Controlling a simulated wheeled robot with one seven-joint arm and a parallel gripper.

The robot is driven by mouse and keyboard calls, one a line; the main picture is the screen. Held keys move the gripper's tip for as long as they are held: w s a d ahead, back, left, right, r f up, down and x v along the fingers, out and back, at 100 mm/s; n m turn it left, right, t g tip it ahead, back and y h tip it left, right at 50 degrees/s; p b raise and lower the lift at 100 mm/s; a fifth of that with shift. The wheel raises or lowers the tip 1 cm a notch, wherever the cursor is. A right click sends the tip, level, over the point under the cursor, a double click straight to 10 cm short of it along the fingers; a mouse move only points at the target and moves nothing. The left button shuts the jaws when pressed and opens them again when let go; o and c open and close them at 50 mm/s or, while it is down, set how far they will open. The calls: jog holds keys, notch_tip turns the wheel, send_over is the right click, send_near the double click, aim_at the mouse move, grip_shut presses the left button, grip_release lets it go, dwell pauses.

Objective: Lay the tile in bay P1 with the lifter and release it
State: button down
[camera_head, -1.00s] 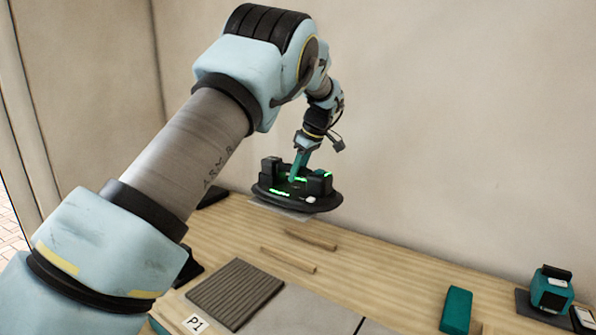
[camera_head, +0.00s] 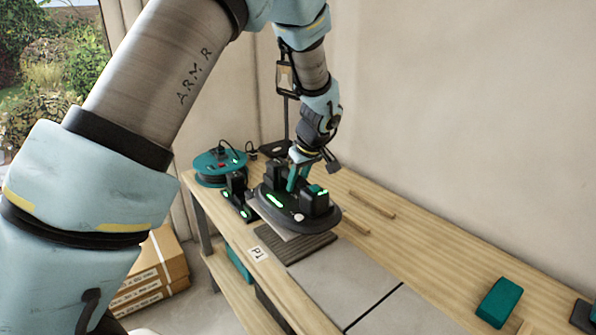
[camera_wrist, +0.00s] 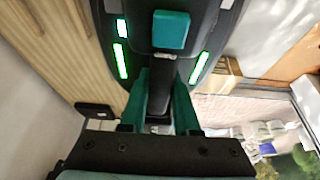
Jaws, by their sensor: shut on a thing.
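The lifter (camera_head: 285,212), a dark oval body with green lights, is in my gripper (camera_head: 297,177). In the wrist view, my gripper's teal fingers (camera_wrist: 160,95) are shut on the handle of the lifter (camera_wrist: 205,45). A light grey tile (camera_head: 277,229) shows along the lifter's lower front edge; the lifter hides most of it. Bay P1 has a ridged dark grey bed (camera_head: 305,248), beside the white P1 label (camera_head: 258,253). The lifter and tile are over the back part of this bed. I cannot tell whether the tile touches it.
Grey tiles (camera_head: 340,277) lie to the right of the bed. Two wooden strips (camera_head: 372,205) lie behind it. A teal cable reel (camera_head: 217,166) and dark devices (camera_head: 238,196) stand at the left. A teal block (camera_head: 499,302) is at the right. Bare wood lies behind the tiles.

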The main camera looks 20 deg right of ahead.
aim_at(306, 184)
jog(key=shift+a+f+b, duration=0.1)
jog(key=shift+f+b, duration=0.2)
jog(key=shift+f, duration=0.15)
jog(key=shift+f+b, duration=1.35)
jog(key=shift+f, duration=1.85)
jog(key=shift+f+b, duration=0.8)
jog(key=shift+b, duration=0.6)
jog(key=c, duration=0.6)
grip_release()
jog(key=shift+o, duration=0.2)
jog(key=shift+s+a+f, duration=0.1)
jog(key=shift+s+f, duration=0.05)
jog(key=shift+f, duration=0.05)
jog(key=b+v, duration=0.2)
jog(key=v, duration=0.9)
jog(key=shift+r+b, duration=0.1)
jog(key=shift+b, duration=0.25)
